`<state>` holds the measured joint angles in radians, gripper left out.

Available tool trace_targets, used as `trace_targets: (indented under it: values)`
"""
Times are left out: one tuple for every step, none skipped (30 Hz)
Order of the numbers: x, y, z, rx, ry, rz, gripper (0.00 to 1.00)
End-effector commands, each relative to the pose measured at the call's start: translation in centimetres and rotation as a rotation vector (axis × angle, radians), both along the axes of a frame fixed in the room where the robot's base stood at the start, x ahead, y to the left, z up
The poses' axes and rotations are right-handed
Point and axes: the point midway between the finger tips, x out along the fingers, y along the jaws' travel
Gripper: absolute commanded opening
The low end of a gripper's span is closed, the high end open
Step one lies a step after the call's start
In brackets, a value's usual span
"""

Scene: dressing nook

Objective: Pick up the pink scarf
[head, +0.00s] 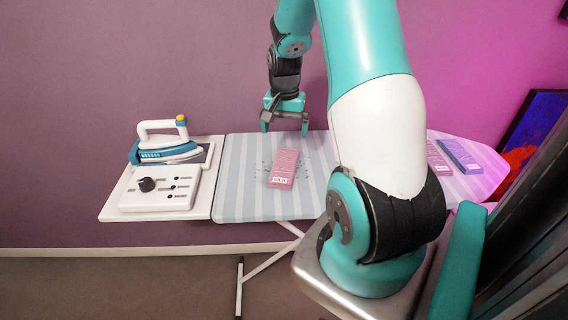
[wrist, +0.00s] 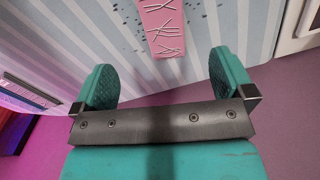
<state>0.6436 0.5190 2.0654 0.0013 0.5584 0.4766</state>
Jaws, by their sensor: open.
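A flat pink piece (head: 283,168), which I take for the pink scarf, lies on the striped ironing board (head: 236,195), left of my upper arm. It has pale line markings and a small white label at its near end. My gripper (head: 285,128) is open and empty, above the far side of the board and beyond the pink piece. In the wrist view, the pink piece (wrist: 162,28) lies ahead of my open fingers (wrist: 165,76), between their lines and apart from them. Its far end is cut off by the top edge there.
An iron (head: 165,145) rests on a white stand (head: 160,190) at the board's left end. A second pinkish flat piece (head: 437,160) and a bluish-purple one (head: 459,156) lie at the right end. A purple wall (head: 100,70) stands close behind the board.

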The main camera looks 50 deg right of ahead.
Motion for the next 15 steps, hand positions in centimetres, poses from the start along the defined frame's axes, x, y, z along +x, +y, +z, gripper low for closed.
trace_targets:
  values:
    - [-0.1,0.1,-1.2,0.005,0.006,0.002,1.0]
    - [-0.1,0.1,-1.8,0.004,0.005,0.002,1.0]
    - [-0.1,0.2,-2.7,0.005,0.004,0.003,1.0]
    - [0.0,0.2,-3.4,0.004,0.004,0.003,1.0]
    - [0.0,0.2,-4.0,0.004,0.004,0.004,1.0]
    - [0.0,0.2,-4.8,0.003,0.003,0.004,1.0]
    - [0.0,0.2,-5.3,0.003,0.003,0.004,1.0]
    - [0.0,0.2,-5.7,0.002,0.002,0.005,1.0]
    - [0.0,0.2,-6.2,0.002,0.002,0.005,1.0]
    - [0.1,0.2,-6.5,0.002,0.001,0.005,1.0]
    - [0.1,0.2,-6.7,0.001,0.0,0.005,1.0]
    - [0.1,0.2,-7.0,0.001,0.0,0.005,1.0]
    - [0.1,0.2,-7.1,0.001,0.0,0.005,1.0]
    - [0.1,0.2,-7.3,0.001,0.0,0.006,1.0]
    - [0.1,0.2,-7.5,0.001,0.0,0.006,1.0]
